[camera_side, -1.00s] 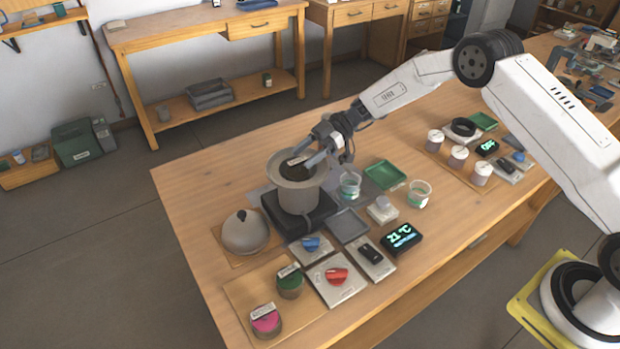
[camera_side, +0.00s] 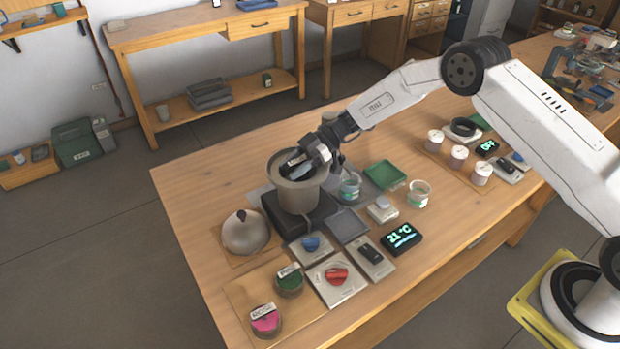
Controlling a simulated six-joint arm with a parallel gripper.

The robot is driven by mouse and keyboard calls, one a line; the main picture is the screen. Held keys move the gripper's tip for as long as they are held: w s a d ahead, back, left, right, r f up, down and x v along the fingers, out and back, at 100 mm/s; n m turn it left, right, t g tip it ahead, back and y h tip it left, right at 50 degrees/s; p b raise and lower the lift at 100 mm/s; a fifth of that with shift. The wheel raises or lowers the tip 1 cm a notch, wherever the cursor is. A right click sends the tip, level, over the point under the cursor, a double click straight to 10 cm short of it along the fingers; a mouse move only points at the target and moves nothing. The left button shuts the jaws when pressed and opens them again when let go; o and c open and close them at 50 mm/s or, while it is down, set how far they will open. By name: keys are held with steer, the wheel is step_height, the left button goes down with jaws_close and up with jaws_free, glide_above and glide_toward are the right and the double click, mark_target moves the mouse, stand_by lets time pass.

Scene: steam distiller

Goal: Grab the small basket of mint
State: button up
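A small round container with green contents and a pale label (camera_side: 289,282) stands on a wooden board at the table's front left; its label is too small to read, so I cannot tell if it is the mint basket. A similar container with pink contents (camera_side: 265,321) stands in front of it. My gripper (camera_side: 292,168) points down into the mouth of a tall grey pot (camera_side: 298,195), which stands on a black base. The fingertips are partly hidden by the pot, and I cannot tell whether they hold anything. The pot's inside is dark.
A grey domed lid (camera_side: 245,232) sits left of the pot. Control plates with a blue knob (camera_side: 311,243) and a red knob (camera_side: 337,276) lie in front. A 21 °C display (camera_side: 401,238), glass beakers (camera_side: 349,185) and a green tray (camera_side: 385,175) are to the right.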

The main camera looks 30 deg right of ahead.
mark_target(293, 162)
jaws_close()
steer(key=shift+r, duration=0.2)
steer(key=shift+r, duration=0.5)
step_height(293, 162, up, 2)
steer(key=shift+r, duration=0.1)
steer(key=s+d+r, duration=0.3)
steer(key=s+r, duration=0.6)
steer(key=s, duration=0.4)
steer(key=shift+s+r, duration=0.25)
steer(key=shift+s, duration=0.05)
steer(key=shift+d, duration=0.1)
